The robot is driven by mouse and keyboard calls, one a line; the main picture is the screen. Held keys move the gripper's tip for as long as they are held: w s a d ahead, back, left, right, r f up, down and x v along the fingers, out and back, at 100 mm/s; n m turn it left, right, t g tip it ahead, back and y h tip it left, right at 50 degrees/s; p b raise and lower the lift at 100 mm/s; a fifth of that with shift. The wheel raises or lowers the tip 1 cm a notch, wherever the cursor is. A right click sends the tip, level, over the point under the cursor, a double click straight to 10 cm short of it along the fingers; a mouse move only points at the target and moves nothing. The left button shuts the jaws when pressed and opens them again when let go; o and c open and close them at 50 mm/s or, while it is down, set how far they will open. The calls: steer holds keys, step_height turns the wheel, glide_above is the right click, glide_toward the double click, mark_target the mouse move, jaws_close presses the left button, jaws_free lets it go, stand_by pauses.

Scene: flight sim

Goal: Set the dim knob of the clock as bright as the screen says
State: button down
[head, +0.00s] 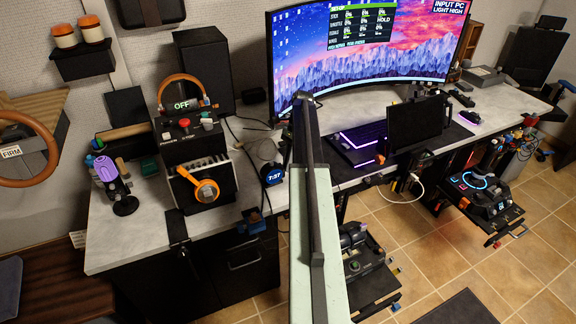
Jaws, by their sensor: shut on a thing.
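The clock (273,177) is a small dark unit with a glowing blue "7:37", near the front edge of the desk, just left of my arm. A round dark part with a pale rim stands directly above it; I cannot make out the dim knob or its setting. The curved screen (400,65) reads "INPUT PC" and "LIGHT HIGH" at its top right. My arm reaches up from the bottom middle, and its far end lies in front of the screen's lower left. My gripper's fingers do not show, so I cannot see what is between them.
Left of the clock stand a control box (190,135) reading "OFF", an orange lever (205,190) and a purple microphone (108,170). A black speaker (205,70) stands behind. Right of my arm are a purple-lit device (360,145) and a dark panel (415,123).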

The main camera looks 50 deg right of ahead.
stand_by(0.4)
steer(key=c, duration=1.4)
jaws_free()
steer(key=p+v, duration=0.7)
steer(key=shift+w+d+r, duration=0.25)
steer(key=shift+r, duration=0.05)
